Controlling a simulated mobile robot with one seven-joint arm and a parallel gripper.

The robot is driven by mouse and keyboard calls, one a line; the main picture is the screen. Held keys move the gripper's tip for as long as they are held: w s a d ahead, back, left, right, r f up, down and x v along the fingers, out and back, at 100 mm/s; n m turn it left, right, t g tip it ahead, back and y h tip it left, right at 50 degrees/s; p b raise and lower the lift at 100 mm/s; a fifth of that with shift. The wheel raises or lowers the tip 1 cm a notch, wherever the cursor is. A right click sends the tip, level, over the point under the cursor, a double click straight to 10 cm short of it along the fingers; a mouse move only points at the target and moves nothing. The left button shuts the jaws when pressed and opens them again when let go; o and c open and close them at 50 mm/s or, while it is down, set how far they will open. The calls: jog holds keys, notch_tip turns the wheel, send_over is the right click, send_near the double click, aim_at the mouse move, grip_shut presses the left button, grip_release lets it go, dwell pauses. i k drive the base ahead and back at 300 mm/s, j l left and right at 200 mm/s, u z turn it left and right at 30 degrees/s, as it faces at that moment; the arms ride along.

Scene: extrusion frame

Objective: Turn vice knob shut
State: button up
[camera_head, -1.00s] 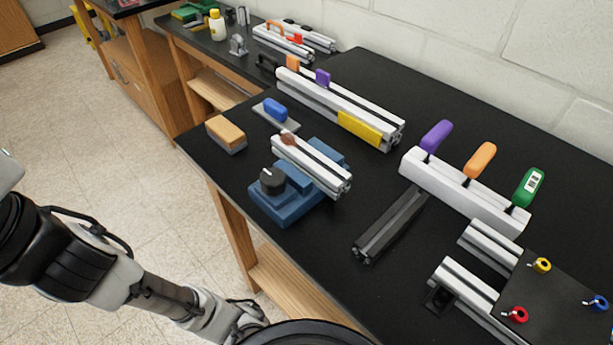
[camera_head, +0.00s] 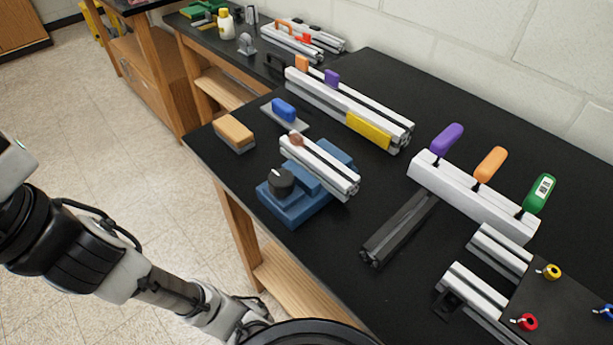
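A blue vice (camera_head: 300,204) sits near the front left edge of the black table. Its black round knob (camera_head: 281,182) is on the side facing the table edge. A silver extrusion bar (camera_head: 325,168) lies across the vice between its blue jaws; I cannot tell how tightly it is held. My arm (camera_head: 160,285) reaches along the lower left of the picture, over the floor side of the table. My gripper is not visible in this view, and nothing of mine touches the knob.
A wooden-topped brush (camera_head: 235,131) and a blue-handled block (camera_head: 284,110) lie left of the vice. A dark bar (camera_head: 398,229) lies to its right. A rack with coloured handles (camera_head: 470,200) and a black plate (camera_head: 565,290) are further right. Longer bars (camera_head: 335,95) lie behind.

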aim_at(282, 181)
jog(key=j+u, duration=0.75)
